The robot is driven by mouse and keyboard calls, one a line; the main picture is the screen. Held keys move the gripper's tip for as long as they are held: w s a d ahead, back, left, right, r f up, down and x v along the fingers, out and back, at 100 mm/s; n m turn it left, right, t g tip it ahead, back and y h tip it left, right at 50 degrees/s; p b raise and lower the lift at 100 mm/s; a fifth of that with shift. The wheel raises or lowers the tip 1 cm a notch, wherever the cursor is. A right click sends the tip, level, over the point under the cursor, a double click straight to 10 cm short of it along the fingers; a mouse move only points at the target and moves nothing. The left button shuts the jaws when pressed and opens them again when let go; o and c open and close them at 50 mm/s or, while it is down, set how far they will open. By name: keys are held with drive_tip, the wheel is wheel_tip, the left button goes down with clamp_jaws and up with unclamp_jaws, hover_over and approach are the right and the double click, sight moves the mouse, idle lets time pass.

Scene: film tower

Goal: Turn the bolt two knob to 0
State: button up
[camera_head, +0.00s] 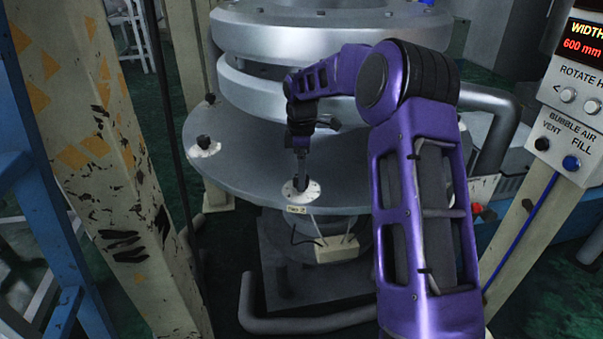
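The bolt two knob, on its white round dial (290,194), sits near the front edge of the large grey disc (245,190). A small label (297,209) is on the disc's rim just below it; its text is too small to read surely. My gripper (301,186) points down from my purple arm and its tip is at this dial. The fingers cover most of the knob, so I cannot tell whether they are closed on it or what the dial reads.
Another black knob on a white dial (204,146) stands at the disc's left. A cream pillar (110,150) rises at the left. A control panel (575,90) with a red "600 mm" display is at the right. A beige box (337,248) hangs below the disc.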

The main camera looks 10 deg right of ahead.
clamp_jaws()
drive_tip(key=shift+r+m, duration=0.1)
drive_tip(key=shift+m, duration=0.3)
drive_tip(key=m+p, duration=0.2)
drive_tip(key=shift+m, duration=0.4)
drive_tip(key=m+p, duration=0.1)
drive_tip(key=m, duration=0.4)
drive_tip(key=m+p, duration=0.1)
drive_tip(key=m, duration=0.4)
drive_tip(key=shift+m+t+p, duration=0.3)
drive_tip(key=shift+m+p, duration=0.15)
drive_tip(key=shift+m, duration=1.65)
